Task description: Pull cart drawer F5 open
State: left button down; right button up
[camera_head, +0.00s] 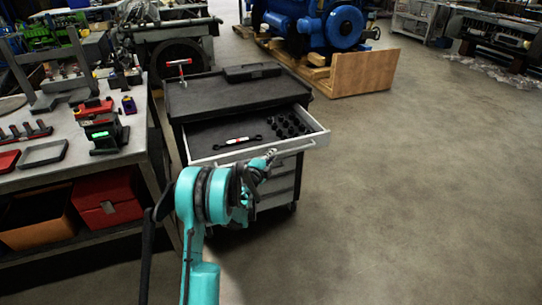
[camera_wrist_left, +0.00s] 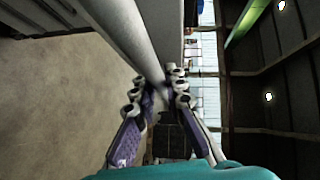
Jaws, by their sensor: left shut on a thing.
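The tool cart (camera_head: 215,97) is black on top with grey drawer fronts. Its top drawer (camera_head: 194,153) stands pulled out, with a wrench and several dark sockets inside. No drawer label is readable, so I cannot tell which one is F5. My left gripper (camera_head: 270,158) is at the front of the open drawer, by its handle bar (camera_head: 300,147). In the left wrist view, my left gripper's fingers (camera_wrist_left: 158,88) are closed around the pale round handle bar (camera_wrist_left: 128,28). My teal left arm hides part of the lower drawers (camera_head: 283,184). My right gripper is not in view.
A workbench (camera_head: 60,177) with red tools and trays stands close on the left. A red-handled tool (camera_head: 179,64) and a black case (camera_head: 252,71) are on the cart top. A blue engine (camera_head: 318,22) stands behind. The floor on the right is clear.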

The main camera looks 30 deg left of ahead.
pick_arm(q)
jog(key=c, duration=1.8)
grip_release()
jog(key=shift+c, duration=0.2)
jog(key=s+r, duration=0.1)
jog(key=s, duration=1.1)
jog(key=shift+d+r, duration=0.3)
jog(key=shift+d, duration=0.1)
jog(key=shift+w, duration=0.1)
